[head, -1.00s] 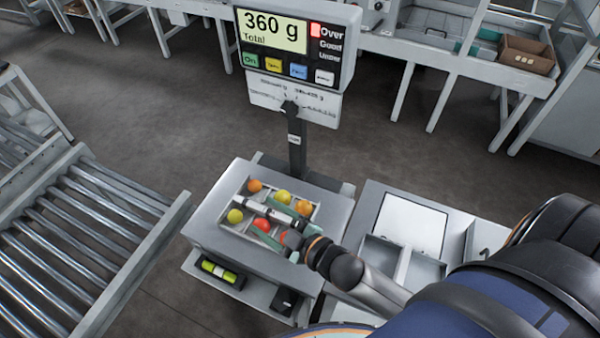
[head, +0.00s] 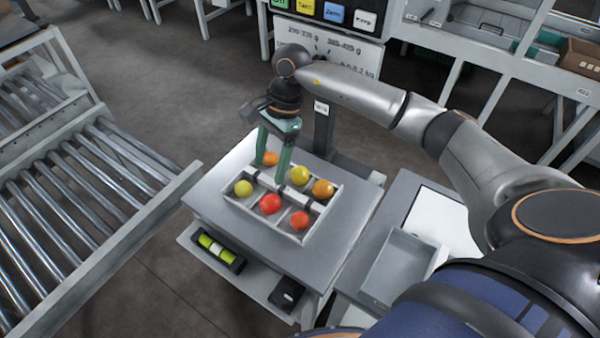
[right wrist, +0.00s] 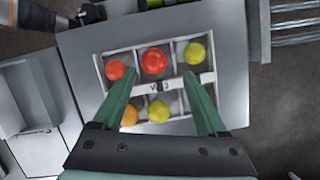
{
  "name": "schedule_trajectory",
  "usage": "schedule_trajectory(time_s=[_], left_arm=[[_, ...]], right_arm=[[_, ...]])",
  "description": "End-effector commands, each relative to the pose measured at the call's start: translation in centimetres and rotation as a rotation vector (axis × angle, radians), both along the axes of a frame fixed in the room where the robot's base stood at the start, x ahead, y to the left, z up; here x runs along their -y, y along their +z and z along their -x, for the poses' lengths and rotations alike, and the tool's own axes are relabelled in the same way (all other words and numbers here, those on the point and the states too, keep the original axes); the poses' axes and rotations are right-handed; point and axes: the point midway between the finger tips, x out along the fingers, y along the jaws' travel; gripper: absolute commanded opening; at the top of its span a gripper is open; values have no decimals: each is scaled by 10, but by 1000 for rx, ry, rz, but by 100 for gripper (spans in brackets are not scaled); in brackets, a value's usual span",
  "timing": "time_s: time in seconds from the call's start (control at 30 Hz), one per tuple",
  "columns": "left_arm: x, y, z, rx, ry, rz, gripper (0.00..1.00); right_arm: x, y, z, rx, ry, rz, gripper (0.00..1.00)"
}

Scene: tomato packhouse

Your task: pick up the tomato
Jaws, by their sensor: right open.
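A divided tray (head: 230,199) holds several tomatoes on a steel platform. The front row has a yellow-green tomato (head: 243,188), a red one (head: 270,204) and another red one (head: 299,220). The back row has an orange one (head: 271,159), a yellow one (head: 300,175) and another orange one (head: 323,189). My right gripper (head: 271,171) points down over the left part of the tray, open and empty. In the right wrist view its green fingers (right wrist: 160,83) stand apart over the label on the tray's middle bar; one back-row tomato is hidden there. My left gripper is not in view.
The steel platform (head: 220,188) has a scale post (head: 322,130) behind it. A roller conveyor (head: 90,190) stands at left. A side table with an empty bin (head: 400,275) is at right. A lower shelf holds a yellow-green item (head: 216,248).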

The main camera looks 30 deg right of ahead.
Motion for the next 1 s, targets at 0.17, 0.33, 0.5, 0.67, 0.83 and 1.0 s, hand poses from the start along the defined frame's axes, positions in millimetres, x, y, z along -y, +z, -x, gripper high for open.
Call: schedule_trajectory(time_s=[0.17,0.33,0.5,0.67,0.83,1.0], left_arm=[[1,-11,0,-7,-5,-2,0],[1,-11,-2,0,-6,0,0],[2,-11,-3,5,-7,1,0],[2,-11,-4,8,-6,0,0],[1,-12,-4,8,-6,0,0],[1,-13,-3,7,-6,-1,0]], right_arm=[[70,16,-14,37,36,257,75],[90,14,-15,34,43,328,75],[90,-17,-14,31,42,329,75],[89,-41,-13,33,42,327,75],[89,-50,-14,36,42,326,75],[86,-67,-14,33,42,324,75]])
